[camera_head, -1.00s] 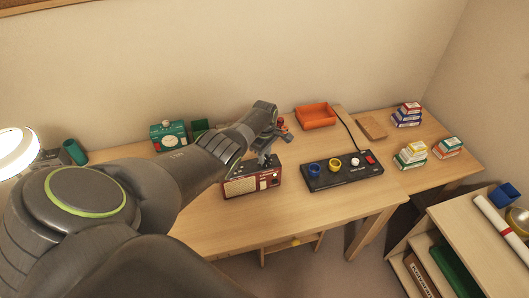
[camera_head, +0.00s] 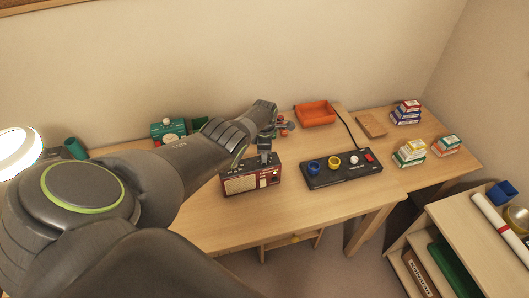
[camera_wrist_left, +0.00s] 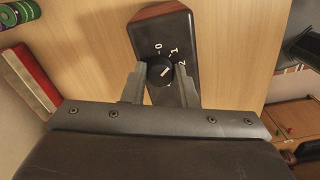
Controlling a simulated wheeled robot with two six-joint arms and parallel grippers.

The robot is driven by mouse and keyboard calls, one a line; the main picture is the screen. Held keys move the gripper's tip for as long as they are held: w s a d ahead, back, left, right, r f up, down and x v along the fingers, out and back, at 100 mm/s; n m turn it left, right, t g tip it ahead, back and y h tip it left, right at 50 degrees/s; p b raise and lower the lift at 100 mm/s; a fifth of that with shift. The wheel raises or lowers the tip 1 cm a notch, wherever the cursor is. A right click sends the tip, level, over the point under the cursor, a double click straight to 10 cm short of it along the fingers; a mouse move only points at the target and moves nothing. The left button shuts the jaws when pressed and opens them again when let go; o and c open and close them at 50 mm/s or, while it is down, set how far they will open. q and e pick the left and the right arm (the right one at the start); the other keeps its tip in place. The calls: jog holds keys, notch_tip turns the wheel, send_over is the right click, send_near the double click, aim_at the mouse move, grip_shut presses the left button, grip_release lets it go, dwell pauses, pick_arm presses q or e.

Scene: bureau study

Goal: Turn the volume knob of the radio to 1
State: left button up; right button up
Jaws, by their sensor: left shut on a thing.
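The red radio (camera_head: 236,184) stands on the desk in the head view, with a pale speaker grille on its front. In the left wrist view the radio's dark panel (camera_wrist_left: 178,28) carries the numbers 0, 1 and 2 around a black round volume knob (camera_wrist_left: 160,73). The knob has a light pointer line, which seems to slant toward the side of 1 and 2; the exact number is hard to tell. My left gripper (camera_head: 264,159) is at the radio's top, its two fingers (camera_wrist_left: 158,78) shut on the knob from both sides. My right gripper is not in view.
A black control box (camera_head: 340,180) with coloured knobs and a cable lies right of the radio. An orange tray (camera_head: 316,114) and a green device (camera_head: 165,132) stand behind. Small boxes (camera_head: 411,153) are stacked at the right. The desk in front of the radio is clear.

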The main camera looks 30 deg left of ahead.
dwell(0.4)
pick_arm(q)
jog(key=o, duration=1)
jog(key=shift+r, duration=0.15)
notch_tip(320, 180, up, 3)
jog(key=p, duration=0.2)
jog(key=shift+p, duration=0.35)
notch_tip(320, 180, up, 14)
jog(key=shift+b, duration=0.4)
